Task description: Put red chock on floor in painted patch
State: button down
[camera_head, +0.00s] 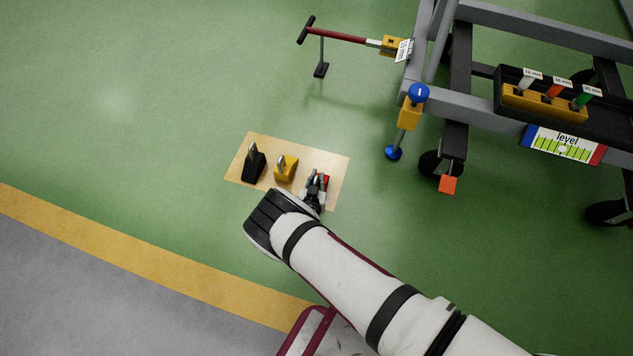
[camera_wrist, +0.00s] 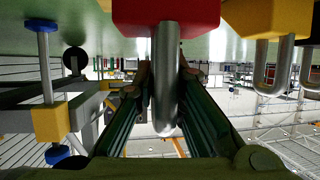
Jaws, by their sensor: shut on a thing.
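The red chock (camera_head: 326,180) is mostly hidden by my gripper (camera_head: 317,180) at the right end of a tan board on the floor. In the wrist view, the red chock (camera_wrist: 165,12) is at the top edge, and its metal loop handle (camera_wrist: 165,80) passes between the fingers of my gripper (camera_wrist: 165,85). My gripper is shut on this handle. I cannot tell whether the chock still touches the board. A small orange square (camera_head: 447,185) shows by the cart's near wheel; I cannot tell if it is the painted patch.
On the tan board (camera_head: 240,161) stand a black chock (camera_head: 255,166) and a yellow chock (camera_head: 287,169), close left of my gripper. A grey wheeled cart (camera_head: 480,105) stands at right, with a blue-footed jack (camera_head: 409,115) and a red-handled tow bar (camera_head: 345,36). Green floor between is clear.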

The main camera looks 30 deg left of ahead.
jog(key=shift+a+f, duration=0.1)
jog(key=shift+f, duration=0.3)
jog(key=shift+f, duration=0.2)
jog(key=c, duration=1.6)
grip_release()
jog(key=shift+c, duration=0.2)
jog(key=shift+r, duration=0.25)
jog(key=p+v, duration=0.5)
jog(key=v, duration=0.7)
jog(key=shift+f, duration=0.15)
